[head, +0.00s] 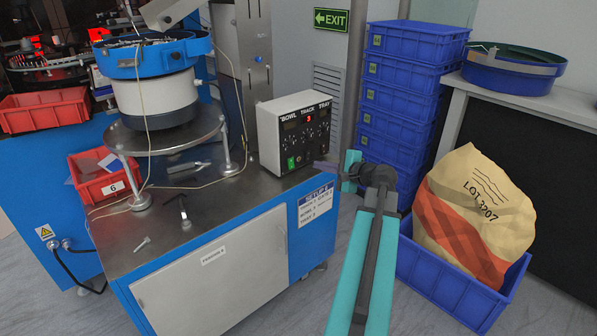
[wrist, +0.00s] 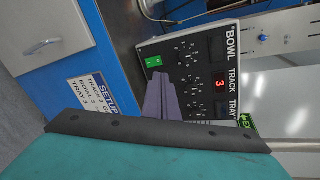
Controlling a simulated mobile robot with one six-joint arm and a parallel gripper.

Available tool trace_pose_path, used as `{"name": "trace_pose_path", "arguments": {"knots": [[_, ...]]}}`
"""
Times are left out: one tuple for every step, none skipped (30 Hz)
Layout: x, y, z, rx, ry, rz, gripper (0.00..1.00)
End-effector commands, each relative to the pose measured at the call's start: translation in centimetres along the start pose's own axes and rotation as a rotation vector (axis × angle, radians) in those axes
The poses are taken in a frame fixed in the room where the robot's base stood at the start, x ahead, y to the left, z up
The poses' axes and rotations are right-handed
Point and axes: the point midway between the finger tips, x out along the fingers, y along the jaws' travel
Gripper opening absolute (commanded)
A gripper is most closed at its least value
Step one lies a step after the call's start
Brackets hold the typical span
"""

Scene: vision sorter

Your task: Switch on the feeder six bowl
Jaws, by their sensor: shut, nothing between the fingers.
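The feeder bowl (head: 150,55) is a blue-rimmed bowl on a white drum, on a round steel stand with a red bin marked 6 (head: 105,180) beside it. The control box (head: 295,133) stands on the same bench, its panel headed BOWL, TRACK and TRAY. In the wrist view, the panel (wrist: 192,105) has several knobs, a green switch (wrist: 153,62) and a lit red 3 under TRACK; the display under BOWL looks dark. My gripper (head: 322,165) has purple fingers, shut and empty, just right of the box; they also show in the wrist view (wrist: 161,92). Contact cannot be told.
A setup sheet (head: 316,205) is on the blue cabinet front. Stacked blue crates (head: 402,87) and a sack (head: 475,215) in a blue crate (head: 440,285) stand at right.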

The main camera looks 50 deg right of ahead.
Motion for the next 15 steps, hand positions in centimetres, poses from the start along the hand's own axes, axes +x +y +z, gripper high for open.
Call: {"name": "trace_pose_path", "arguments": {"knots": [[0.11,-0.02,0.01,0.056,-0.007,-0.009,0.0],[0.16,-0.05,0.04,0.093,-0.012,-0.015,0.0],[0.22,-0.08,0.07,0.139,-0.019,-0.022,0.0],[0.26,-0.11,0.08,0.177,-0.024,-0.027,0.0],[0.29,-0.14,0.09,0.215,-0.03,-0.033,0.0],[0.35,-0.14,0.09,0.263,-0.037,-0.039,0.0],[0.38,-0.14,0.08,0.302,-0.043,-0.044,0.0],[0.42,-0.09,0.05,0.341,-0.049,-0.048,0.0],[0.48,-0.01,-0.01,0.393,-0.057,-0.054,0.0],[0.51,0.0,-0.02,0.432,-0.064,-0.059,0.0],[0.53,0.04,-0.08,0.472,-0.07,-0.063,0.0],[0.57,0.15,-0.15,0.527,-0.079,-0.069,0.0],[0.61,0.26,-0.23,0.568,-0.085,-0.073,0.0],[0.62,0.32,-0.3,0.61,-0.092,-0.077,0.0],[0.64,0.46,-0.41,0.666,-0.102,-0.082,0.0]]}}
